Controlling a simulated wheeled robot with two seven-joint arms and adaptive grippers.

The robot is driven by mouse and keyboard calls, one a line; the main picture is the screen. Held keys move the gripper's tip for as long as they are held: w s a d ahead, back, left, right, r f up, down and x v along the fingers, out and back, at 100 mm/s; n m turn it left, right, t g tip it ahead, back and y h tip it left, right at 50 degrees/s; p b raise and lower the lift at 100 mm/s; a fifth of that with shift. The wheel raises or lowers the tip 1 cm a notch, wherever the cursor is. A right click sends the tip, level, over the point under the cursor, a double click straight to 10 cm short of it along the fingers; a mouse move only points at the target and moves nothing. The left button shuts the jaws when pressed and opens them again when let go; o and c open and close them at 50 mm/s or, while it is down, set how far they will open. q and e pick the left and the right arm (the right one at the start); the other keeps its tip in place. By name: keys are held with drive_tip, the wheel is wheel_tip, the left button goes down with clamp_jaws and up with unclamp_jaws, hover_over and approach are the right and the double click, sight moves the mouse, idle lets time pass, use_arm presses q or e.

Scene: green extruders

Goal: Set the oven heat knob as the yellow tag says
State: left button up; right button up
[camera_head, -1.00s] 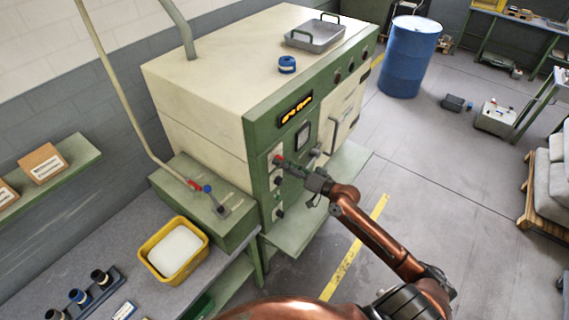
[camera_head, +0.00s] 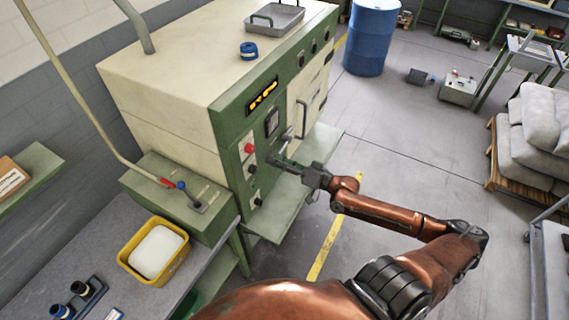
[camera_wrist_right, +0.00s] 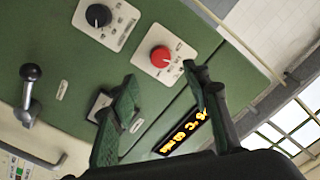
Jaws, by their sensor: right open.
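The oven (camera_head: 160,85) is a cream and green cabinet. On its green front, a red knob (camera_head: 249,148) sits above black knobs (camera_head: 257,201). The right wrist view shows the red knob (camera_wrist_right: 160,58) on a white dial plate, beside a black knob (camera_wrist_right: 98,15). Their labels are too small to read. My right gripper (camera_head: 277,160) is open and empty in front of the panel, apart from the red knob. In the wrist view, the red knob appears beyond the gap between its fingers (camera_wrist_right: 160,78). I cannot make out a yellow tag. My left gripper is not in view.
A lit display (camera_head: 262,94) is above the knobs. A lever with a round end (camera_wrist_right: 30,92) sticks out from the front. A green shelf (camera_head: 285,222) juts out below the panel. A yellow tub (camera_head: 176,268) stands on the bench at left.

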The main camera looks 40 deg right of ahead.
drive_tip(key=shift+v, duration=1.5)
